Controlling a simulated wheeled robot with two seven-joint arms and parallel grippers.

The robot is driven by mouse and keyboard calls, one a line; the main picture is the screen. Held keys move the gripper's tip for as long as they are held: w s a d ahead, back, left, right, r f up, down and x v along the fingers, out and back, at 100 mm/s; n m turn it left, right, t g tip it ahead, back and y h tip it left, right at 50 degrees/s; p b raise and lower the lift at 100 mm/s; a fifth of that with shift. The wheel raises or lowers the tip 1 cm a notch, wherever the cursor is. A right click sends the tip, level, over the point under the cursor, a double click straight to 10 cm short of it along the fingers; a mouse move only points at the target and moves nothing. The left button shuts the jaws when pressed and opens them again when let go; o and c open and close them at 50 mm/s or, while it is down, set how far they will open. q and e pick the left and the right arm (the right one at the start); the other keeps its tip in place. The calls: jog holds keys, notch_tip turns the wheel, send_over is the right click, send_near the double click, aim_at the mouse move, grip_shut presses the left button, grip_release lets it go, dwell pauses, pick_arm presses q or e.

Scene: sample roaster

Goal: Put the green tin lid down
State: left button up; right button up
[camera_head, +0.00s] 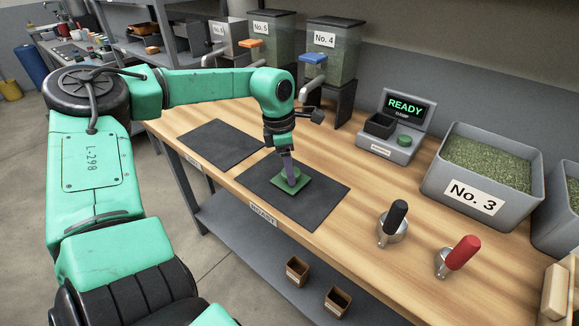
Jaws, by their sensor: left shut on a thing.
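The green tin lid (302,181) is a flat green square at the middle of the right-hand dark mat (318,206) on the wooden workbench. My left gripper (289,176) points down at it from above, with its fingers shut on the lid near its middle. The lid looks level and at or very close to the mat; I cannot tell whether it touches. The fingertips hide part of the lid. My right gripper does not show.
A second dark mat (220,143) lies bare to the left. A scale reading READY (395,125), a grey bin marked No. 3 (486,170), a black-handled scoop (394,222) and a red-handled scoop (458,257) stand to the right. Dispensers (330,50) line the back.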

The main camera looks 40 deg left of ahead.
aim_at(283, 172)
pick_arm(q)
jog(key=shift+f, duration=0.15)
jog(key=o, duration=1.1)
jog(key=shift+c, duration=0.2)
jog(key=shift+o, duration=1.4)
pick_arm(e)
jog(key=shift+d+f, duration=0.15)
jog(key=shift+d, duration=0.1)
pick_arm(q)
jog(key=shift+r, duration=0.4)
notch_tip(283, 172, up, 12)
jog(key=s+a, duration=0.1)
jog(key=shift+s+f, duration=0.15)
jog(key=shift+f, duration=0.1)
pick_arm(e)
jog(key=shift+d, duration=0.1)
pick_arm(q)
jog(key=shift+a, duration=0.1)
